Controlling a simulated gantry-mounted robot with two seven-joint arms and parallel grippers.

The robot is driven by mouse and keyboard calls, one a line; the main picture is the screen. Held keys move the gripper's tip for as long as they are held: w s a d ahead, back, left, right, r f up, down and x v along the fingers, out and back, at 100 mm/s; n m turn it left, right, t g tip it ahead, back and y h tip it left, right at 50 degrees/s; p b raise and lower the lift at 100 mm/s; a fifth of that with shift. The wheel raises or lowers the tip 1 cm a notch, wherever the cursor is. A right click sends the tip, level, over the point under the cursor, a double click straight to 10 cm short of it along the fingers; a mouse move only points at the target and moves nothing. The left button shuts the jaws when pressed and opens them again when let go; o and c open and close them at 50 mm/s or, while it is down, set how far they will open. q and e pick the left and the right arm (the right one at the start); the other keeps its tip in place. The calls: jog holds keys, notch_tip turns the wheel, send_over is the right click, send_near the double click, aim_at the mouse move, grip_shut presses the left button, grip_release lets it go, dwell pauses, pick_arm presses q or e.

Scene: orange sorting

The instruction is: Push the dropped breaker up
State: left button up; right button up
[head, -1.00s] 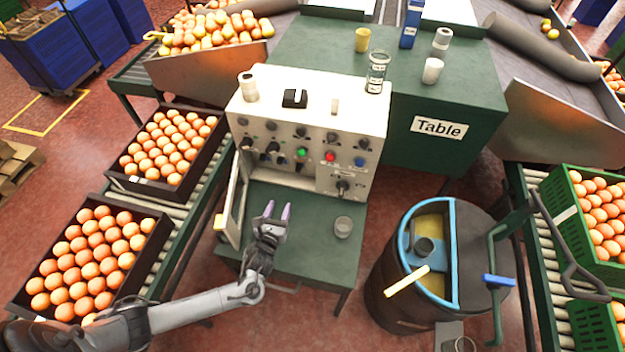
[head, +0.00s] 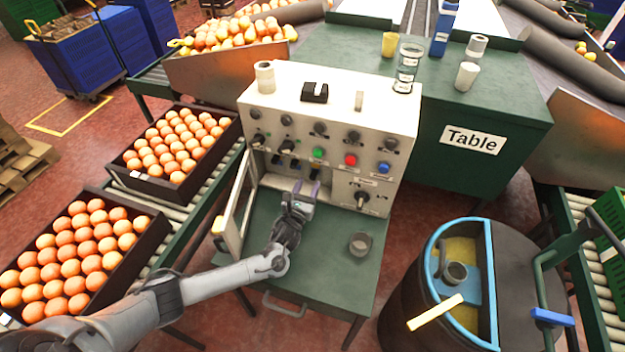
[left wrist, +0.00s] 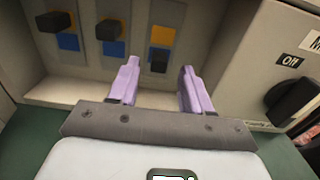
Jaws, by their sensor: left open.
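Three breakers sit in the open lower bay of the white control panel (head: 335,107). In the left wrist view the left breaker (left wrist: 55,22) and middle breaker (left wrist: 110,30) have black levers up with blue showing below. The right breaker (left wrist: 158,61) has its lever down, with orange showing above it; this is the dropped one. My left gripper (head: 306,190), with purple fingers, is open and empty in front of the bay. In the wrist view its fingers (left wrist: 158,78) stand either side of the dropped lever's line, apparently short of it. My right gripper is out of view.
The panel's hinged door (head: 236,205) stands open left of my gripper. A small grey cup (head: 360,244) stands on the green bench (head: 330,275). A rotary knob (left wrist: 291,98) marked Off is right of the bay. The bench front is clear.

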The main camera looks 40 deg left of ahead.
aim_at(316, 169)
pick_arm(q)
jog(key=shift+b+x, duration=0.9)
jog(key=shift+x, duration=1.65)
grip_shut()
